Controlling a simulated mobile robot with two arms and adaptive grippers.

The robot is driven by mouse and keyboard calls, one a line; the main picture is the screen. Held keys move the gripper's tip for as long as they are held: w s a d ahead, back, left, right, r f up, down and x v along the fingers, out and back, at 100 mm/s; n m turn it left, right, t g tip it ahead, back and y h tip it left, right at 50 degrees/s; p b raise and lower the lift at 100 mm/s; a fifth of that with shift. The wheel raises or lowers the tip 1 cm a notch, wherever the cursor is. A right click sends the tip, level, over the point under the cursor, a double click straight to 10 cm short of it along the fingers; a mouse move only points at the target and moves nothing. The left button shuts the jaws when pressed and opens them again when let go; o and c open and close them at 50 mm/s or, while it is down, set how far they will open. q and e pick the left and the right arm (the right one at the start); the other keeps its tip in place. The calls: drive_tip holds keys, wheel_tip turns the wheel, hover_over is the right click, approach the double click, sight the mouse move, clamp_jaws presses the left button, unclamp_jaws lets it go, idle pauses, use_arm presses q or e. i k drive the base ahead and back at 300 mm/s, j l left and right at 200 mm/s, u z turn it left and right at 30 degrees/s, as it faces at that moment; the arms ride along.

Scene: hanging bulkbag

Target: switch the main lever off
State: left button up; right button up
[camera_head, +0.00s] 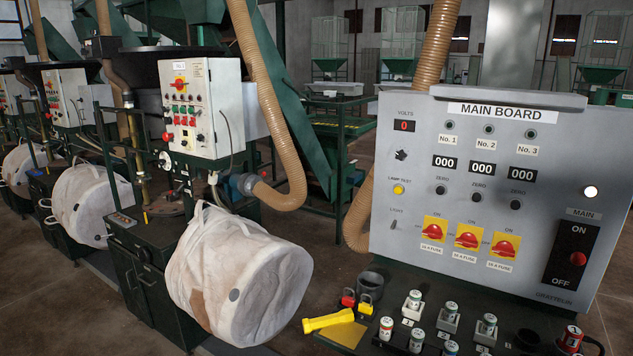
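The main lever (578,258) is a round red knob on a black plate at the right end of the grey main board (420,210). The plate reads ON at the top and OFF at the bottom. The knob sits between the two words, a little nearer OFF; its exact setting is hard to tell from this angle. A white lamp (590,192) above the MAIN label looks lit. The VOLTS display (404,126) reads 0. Neither of my grippers is in view.
Red rotary switches on yellow plates (466,238) are left of the lever. Small fuses (414,300), padlocks (366,303) and a yellow flashlight (328,321) lie on the black shelf below. A bulk bag (240,275) and a hose (275,110) stand left of the board.

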sight(578, 258)
drive_tip(key=z, duration=1.4)
